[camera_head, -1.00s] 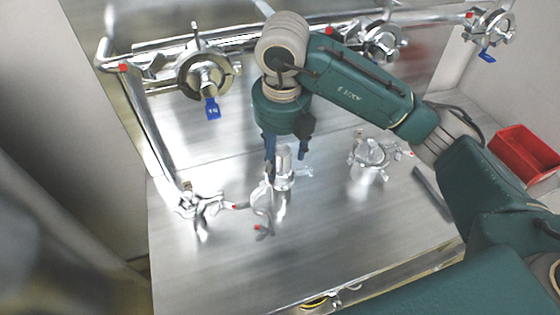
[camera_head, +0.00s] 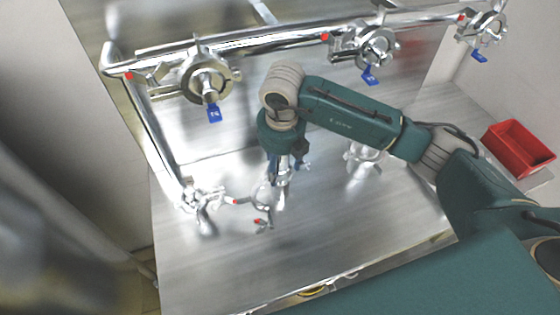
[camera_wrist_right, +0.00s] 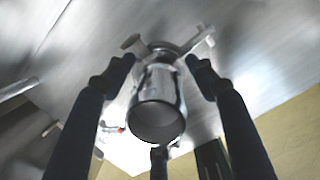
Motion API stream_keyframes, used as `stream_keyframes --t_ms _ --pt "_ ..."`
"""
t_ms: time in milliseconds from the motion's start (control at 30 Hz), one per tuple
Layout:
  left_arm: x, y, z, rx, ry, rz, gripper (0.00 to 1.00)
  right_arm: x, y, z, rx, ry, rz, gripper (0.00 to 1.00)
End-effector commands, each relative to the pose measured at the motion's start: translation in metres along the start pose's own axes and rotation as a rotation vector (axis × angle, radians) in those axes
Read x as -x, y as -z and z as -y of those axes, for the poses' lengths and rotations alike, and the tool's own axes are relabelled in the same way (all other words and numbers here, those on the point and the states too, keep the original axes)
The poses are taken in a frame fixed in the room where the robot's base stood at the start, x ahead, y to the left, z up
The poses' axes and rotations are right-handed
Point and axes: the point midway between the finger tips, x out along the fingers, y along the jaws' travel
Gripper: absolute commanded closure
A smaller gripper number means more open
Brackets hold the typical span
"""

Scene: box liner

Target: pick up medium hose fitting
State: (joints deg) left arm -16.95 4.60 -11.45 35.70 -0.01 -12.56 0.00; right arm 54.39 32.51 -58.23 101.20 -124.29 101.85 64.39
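A shiny metal hose fitting (camera_head: 282,178), a short upright tube, stands on the steel work surface (camera_head: 335,225) in the head view. I cannot confirm its size class. My right gripper (camera_head: 287,160) is above it, pointing down, with its fingers low around its upper part. In the right wrist view, the fitting's round open end (camera_wrist_right: 158,120) faces the camera between the spread dark fingers of the right gripper (camera_wrist_right: 160,75). Gaps show between the fingers and the tube, so the gripper is open. My left gripper is not in view.
Another metal part (camera_head: 362,160) stands to the right, partly behind my arm. Pipes with blue-tagged valves (camera_head: 208,80) run along the back. A red bin (camera_head: 518,148) is far right.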

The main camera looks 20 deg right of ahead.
Motion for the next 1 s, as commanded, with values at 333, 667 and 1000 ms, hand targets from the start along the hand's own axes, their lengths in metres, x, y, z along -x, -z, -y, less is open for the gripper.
stream_keyframes --t_ms 333,667,1000 --pt "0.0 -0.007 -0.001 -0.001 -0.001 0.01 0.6 0.001 0.0 0.0 -0.001 0.0 0.001 1.0" --pt "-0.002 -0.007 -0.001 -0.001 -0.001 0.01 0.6 0.002 -0.001 0.0 -0.002 -0.002 0.005 1.0" --pt "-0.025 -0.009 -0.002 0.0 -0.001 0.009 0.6 0.029 -0.002 0.0 0.0 -0.004 0.008 1.0"
